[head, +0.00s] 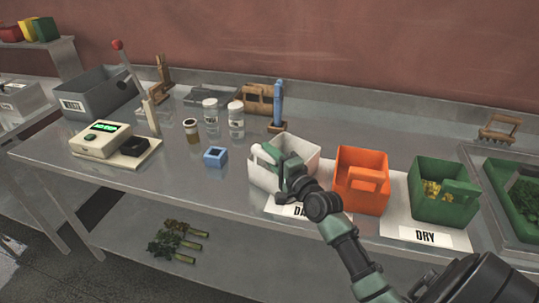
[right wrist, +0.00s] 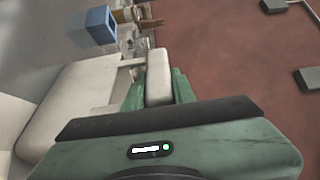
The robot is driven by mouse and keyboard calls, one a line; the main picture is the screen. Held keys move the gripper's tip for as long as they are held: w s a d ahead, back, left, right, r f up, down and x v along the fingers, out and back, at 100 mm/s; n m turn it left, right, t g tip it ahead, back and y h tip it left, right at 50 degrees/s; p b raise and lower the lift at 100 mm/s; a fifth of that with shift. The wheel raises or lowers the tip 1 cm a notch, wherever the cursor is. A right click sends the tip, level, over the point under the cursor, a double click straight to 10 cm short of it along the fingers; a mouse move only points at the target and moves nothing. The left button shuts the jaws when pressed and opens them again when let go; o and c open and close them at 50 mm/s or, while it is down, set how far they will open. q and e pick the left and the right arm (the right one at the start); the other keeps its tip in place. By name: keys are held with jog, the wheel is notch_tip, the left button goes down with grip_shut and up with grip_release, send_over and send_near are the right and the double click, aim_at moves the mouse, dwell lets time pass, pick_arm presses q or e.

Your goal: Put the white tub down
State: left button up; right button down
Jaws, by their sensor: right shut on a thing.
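The white tub (head: 307,155) is upright near the front edge of the steel table, at or just above a white mat (head: 284,208) whose label is partly hidden by my arm. I cannot tell whether its base touches the mat. My right gripper (head: 268,156) is at the tub's left part and covers some of it. In the right wrist view the gripper (right wrist: 158,78) is shut on a pale part of the tub, and the tub's white wall (right wrist: 75,105) fills the left side. My left gripper is not in view.
An orange tub (head: 362,160) stands close on the right. Beyond it a green tub (head: 430,205) with yellow pieces stands on the DRY mat (head: 425,237). A small blue box (head: 215,157), jars (head: 236,120) and a scale (head: 100,140) are to the left.

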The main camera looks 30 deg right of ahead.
jog(key=c, duration=1.6)
grip_release()
jog(key=shift+f, duration=0.15)
jog(key=o, duration=0.4)
jog(key=shift+o, duration=0.2)
jog(key=shift+r, duration=0.2)
jog(key=s+b, duration=0.2)
jog(key=s, duration=1)
jog(key=shift+a, duration=0.1)
